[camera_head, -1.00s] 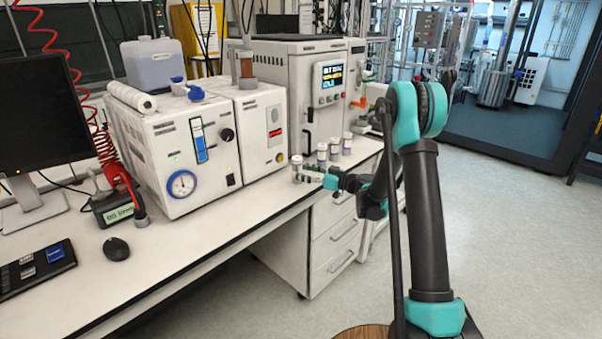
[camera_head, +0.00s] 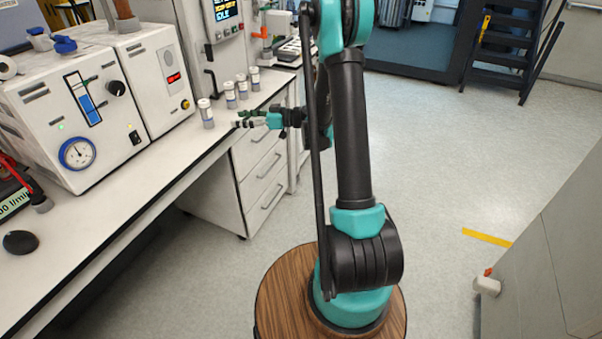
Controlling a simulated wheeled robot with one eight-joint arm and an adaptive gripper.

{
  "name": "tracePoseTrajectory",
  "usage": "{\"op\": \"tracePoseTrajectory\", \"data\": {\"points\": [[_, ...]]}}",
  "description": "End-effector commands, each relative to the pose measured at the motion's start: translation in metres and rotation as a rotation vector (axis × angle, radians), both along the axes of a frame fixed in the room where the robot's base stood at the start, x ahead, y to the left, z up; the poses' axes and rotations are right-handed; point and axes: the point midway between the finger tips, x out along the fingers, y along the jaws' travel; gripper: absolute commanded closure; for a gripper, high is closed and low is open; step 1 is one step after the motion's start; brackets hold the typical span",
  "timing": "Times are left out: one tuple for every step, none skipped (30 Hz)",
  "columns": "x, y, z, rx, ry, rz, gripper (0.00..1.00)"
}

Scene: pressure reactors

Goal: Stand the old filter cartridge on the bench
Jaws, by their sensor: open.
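Several small white-capped cartridges stand upright on the bench (camera_head: 150,190) near its right edge. The closest one (camera_head: 206,113) stands a little apart from the row of others (camera_head: 242,88). I cannot tell by its look which is the old filter cartridge. My gripper (camera_head: 238,123) is open and empty at the bench's edge, pointing left. Its fingertips are to the right of the closest cartridge, with a small gap between them. The arm reaches it from the right.
A white instrument (camera_head: 110,125) with a round blue gauge stands left of the cartridges. A taller cabinet (camera_head: 222,45) with a screen is behind them. Drawers (camera_head: 262,165) are under the bench. The floor at right is open.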

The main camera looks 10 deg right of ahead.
Motion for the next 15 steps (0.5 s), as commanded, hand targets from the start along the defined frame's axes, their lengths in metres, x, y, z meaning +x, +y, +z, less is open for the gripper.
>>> {"op": "tracePoseTrajectory", "data": {"points": [[-0.012, 0.002, 0.003, -0.034, 0.051, -0.005, 0.46], [-0.019, 0.002, 0.003, -0.057, 0.087, -0.011, 0.46], [-0.029, 0.002, 0.002, -0.092, 0.138, -0.021, 0.46], [-0.037, 0.001, 0.001, -0.118, 0.179, -0.032, 0.46], [-0.045, 0.0, 0.0, -0.143, 0.218, -0.043, 0.46], [-0.057, -0.002, -0.002, -0.178, 0.27, -0.062, 0.46], [-0.065, -0.004, -0.003, -0.203, 0.307, -0.077, 0.46], [-0.074, -0.007, -0.005, -0.23, 0.345, -0.094, 0.46], [-0.086, -0.01, -0.007, -0.262, 0.393, -0.119, 0.46], [-0.095, -0.014, -0.009, -0.288, 0.428, -0.138, 0.46], [-0.105, -0.017, -0.011, -0.311, 0.462, -0.161, 0.46], [-0.117, -0.022, -0.014, -0.343, 0.506, -0.192, 0.46], [-0.127, -0.027, -0.016, -0.366, 0.539, -0.217, 0.46], [-0.137, -0.031, -0.019, -0.388, 0.569, -0.243, 0.46], [-0.15, -0.038, -0.022, -0.419, 0.61, -0.28, 0.46]]}}
